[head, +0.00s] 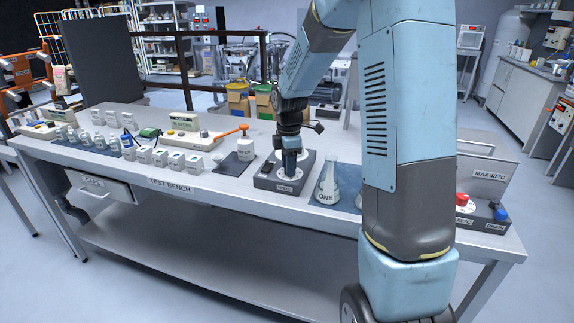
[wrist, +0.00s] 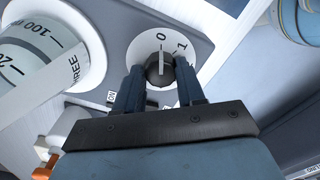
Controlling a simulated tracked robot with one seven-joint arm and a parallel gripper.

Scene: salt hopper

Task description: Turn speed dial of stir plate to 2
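The stir plate (head: 263,183) is a dark grey box on the bench, with my gripper (head: 290,172) pointing down over its front. In the wrist view its speed dial (wrist: 160,70) is a black knob with a white pointer line on a white disc marked 0 and 1. The pointer is at 0. The 2 is not visible. My gripper (wrist: 160,75) has one finger on each side of the knob, very close to it. I cannot tell whether both fingers touch it. A vessel labelled THREE (wrist: 45,65) stands on the plate's round white top.
A flask labelled ONE (head: 327,187) stands just right of the stir plate on a blue mat. Small bottles (head: 97,141) and white boxes (head: 160,158) stand on the bench to the left. A red knob (head: 462,199) and a blue one (head: 501,214) are at the right end.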

